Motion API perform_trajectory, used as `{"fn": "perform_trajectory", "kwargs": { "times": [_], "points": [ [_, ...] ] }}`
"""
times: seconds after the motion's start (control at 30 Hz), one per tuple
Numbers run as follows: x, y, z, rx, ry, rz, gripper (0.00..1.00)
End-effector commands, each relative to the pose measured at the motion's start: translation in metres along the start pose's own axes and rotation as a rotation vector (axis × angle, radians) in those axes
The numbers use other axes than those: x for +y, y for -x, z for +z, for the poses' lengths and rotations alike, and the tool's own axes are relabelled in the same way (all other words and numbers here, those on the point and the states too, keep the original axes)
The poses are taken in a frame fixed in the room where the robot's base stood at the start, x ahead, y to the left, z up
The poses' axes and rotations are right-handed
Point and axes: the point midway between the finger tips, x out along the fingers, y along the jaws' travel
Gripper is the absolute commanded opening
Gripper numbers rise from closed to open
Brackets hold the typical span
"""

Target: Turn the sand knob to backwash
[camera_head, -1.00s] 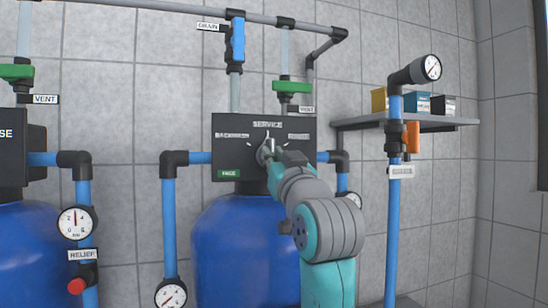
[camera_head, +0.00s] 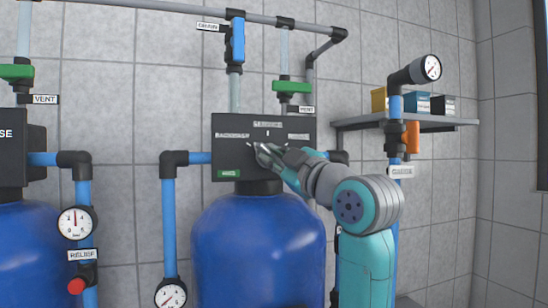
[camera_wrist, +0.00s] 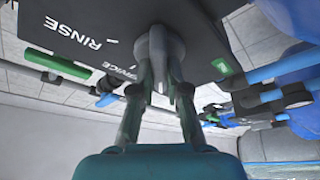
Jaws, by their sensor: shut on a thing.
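The sand knob (camera_wrist: 160,48) is a grey round knob on the black control head (camera_head: 226,158) above the middle blue tank. In the head view my gripper (camera_head: 262,152) covers most of it, and I cannot tell where it points. The backwash label (camera_head: 232,135) is left of the knob, service above it, rinse to the right. In the wrist view my gripper (camera_wrist: 159,82) is shut on the knob's handle, one finger on each side. The wrist view shows the panel turned, with rinse (camera_wrist: 73,37) at upper left.
The middle blue tank (camera_head: 255,245) stands below. A vertical blue pipe with a gauge (camera_head: 432,67) stands to the right, near my arm. A shelf (camera_head: 440,121) with small boxes is behind it. Another tank (camera_head: 35,255) is at left.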

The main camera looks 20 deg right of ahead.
Motion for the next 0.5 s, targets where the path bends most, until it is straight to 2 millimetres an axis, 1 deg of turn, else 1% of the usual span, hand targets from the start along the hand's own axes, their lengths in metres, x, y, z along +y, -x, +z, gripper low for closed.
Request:
{"fn": "perform_trajectory", "kwargs": {
  "times": [0.2, 0.5],
  "points": [
    [0.0002, -0.0003, 0.0004, -0.001, 0.118, -0.05, 0.0],
    [0.0001, -0.0002, 0.0001, 0.0, 0.2, -0.083, 0.0]
  ]
}}
